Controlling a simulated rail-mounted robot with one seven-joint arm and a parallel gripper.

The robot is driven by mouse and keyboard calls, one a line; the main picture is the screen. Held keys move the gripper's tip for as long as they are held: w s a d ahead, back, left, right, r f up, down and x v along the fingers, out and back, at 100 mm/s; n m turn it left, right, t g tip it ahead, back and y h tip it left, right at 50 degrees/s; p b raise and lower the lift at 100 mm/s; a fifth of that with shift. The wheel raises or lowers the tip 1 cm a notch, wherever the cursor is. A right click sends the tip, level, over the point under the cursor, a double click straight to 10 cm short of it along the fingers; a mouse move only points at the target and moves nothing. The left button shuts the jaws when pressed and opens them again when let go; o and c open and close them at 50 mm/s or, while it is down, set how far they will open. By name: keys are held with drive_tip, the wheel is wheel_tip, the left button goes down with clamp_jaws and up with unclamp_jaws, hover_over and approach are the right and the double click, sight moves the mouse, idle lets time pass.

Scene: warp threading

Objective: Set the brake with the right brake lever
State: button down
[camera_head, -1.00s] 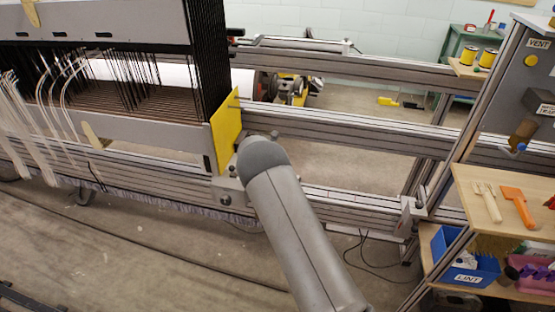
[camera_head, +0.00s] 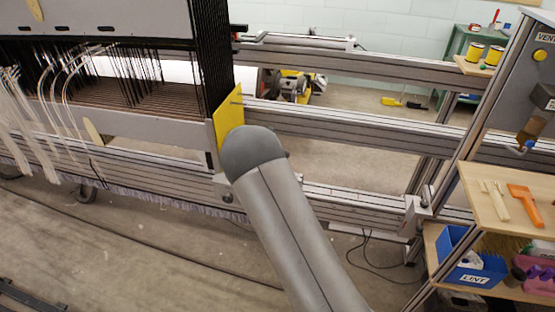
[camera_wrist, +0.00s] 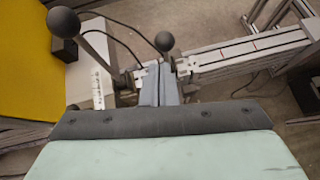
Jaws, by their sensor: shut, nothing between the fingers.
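Two levers with dark ball knobs show in the wrist view. One ball-knob lever (camera_wrist: 63,22) has a long metal rod slanting down right to a bracket. The other ball-knob lever (camera_wrist: 164,41) is shorter in view, just beyond the fingertips. I cannot tell for sure which is the right brake lever. My gripper (camera_wrist: 160,82) is shut and empty, its fingers close to the second lever's base; contact cannot be told. In the head view my arm hides the gripper and levers.
A yellow plate (camera_head: 228,115) stands at the loom's end, left of the levers. A metal rail (camera_wrist: 240,52) runs to the right. A shelf (camera_head: 483,188) with hand tools and a blue lint bin (camera_head: 470,262) stand at the right of the head view.

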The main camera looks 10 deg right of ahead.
drive_tip(key=s+a+r, duration=0.2)
drive_tip(key=s+r, duration=0.1)
drive_tip(key=r, duration=0.2)
drive_tip(key=shift+r, duration=0.3)
drive_tip(key=s+d+r+m+g+p, duration=0.2)
drive_tip(key=s+d+r+m, duration=0.25)
drive_tip(key=s, duration=0.25)
drive_tip(key=s+d+r+m+g+p, duration=0.1)
drive_tip(key=s+d+r+m+g, duration=0.15)
drive_tip(key=s+r+m, duration=0.35)
drive_tip(key=s+d+r+m+g+p, duration=0.1)
drive_tip(key=s+d+r+m+p, duration=0.15)
drive_tip(key=s+d+m, duration=0.45)
drive_tip(key=s+a+r+m+g+y+p, duration=0.1)
drive_tip(key=s+m, duration=0.5)
drive_tip(key=s, duration=0.7)
drive_tip(key=s+a+r+m+g+y+p, duration=0.2)
drive_tip(key=s+a+r+m+y, duration=0.1)
drive_tip(key=s, duration=1)
drive_tip(key=a+m+y, duration=0.1)
drive_tip(key=a+m, duration=0.1)
drive_tip(key=shift+s+r+m+y, duration=0.15)
drive_tip(key=shift+r+m+y, duration=0.15)
drive_tip(key=shift+r+m, duration=0.1)
drive_tip(key=shift+g, duration=0.25)
